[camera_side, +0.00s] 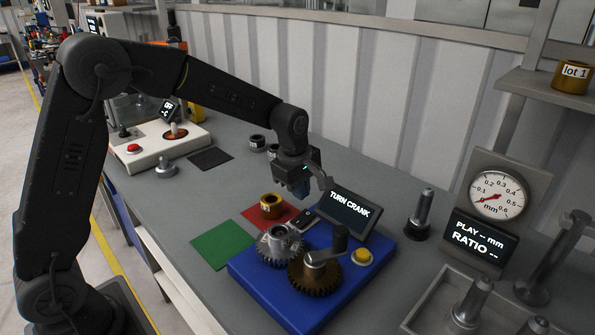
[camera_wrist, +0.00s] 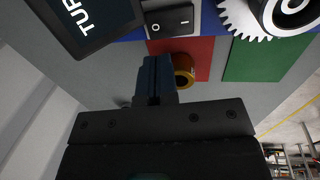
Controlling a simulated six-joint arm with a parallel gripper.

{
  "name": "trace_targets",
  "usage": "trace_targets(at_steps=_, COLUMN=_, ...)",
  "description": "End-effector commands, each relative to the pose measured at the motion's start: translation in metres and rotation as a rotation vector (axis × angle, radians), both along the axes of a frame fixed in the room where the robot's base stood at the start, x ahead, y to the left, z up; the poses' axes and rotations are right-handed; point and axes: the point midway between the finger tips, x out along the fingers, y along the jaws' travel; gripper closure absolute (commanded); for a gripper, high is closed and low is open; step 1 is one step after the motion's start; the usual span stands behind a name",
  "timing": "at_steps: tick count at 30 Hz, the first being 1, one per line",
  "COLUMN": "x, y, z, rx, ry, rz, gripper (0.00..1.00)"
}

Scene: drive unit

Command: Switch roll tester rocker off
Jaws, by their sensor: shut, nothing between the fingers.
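The roll tester is a blue base (camera_side: 262,291) carrying a silver gear (camera_side: 280,246), a bronze gear with a crank (camera_side: 315,277) and a display (camera_side: 346,213) reading "TURN CRANK". The black rocker switch (camera_wrist: 170,21) sits beside the display near the blue base's edge, with a white line mark toward its right end in the wrist view. It also shows small in the side view (camera_side: 303,218). Which end is pressed in, I cannot tell for sure. My gripper (camera_side: 302,190) is shut and empty, above the bench and behind the rocker; its fingertips (camera_wrist: 156,62) appear below the rocker in the wrist view.
A brass ring (camera_side: 271,207) stands on a red mat (camera_side: 252,216), close to the fingers in the wrist view. A green mat (camera_side: 222,245) lies beside it. A yellow button (camera_side: 362,257) is on the blue base. A dial gauge (camera_side: 497,194) stands at right.

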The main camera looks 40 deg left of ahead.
Motion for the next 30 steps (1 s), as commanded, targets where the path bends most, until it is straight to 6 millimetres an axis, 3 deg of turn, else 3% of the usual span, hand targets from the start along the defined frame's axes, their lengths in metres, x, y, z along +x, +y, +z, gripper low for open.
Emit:
trace_targets(at_steps=3, x=0.003, y=0.000, z=-0.022, rx=0.000, ry=0.004, rz=0.000, gripper=1.00)
trace_targets(at_steps=9, x=0.007, y=0.000, z=-0.043, rx=0.000, ry=0.001, rz=0.000, gripper=1.00)
trace_targets(at_steps=30, x=0.010, y=0.000, z=-0.054, rx=0.000, ry=0.074, rz=0.000, gripper=1.00)
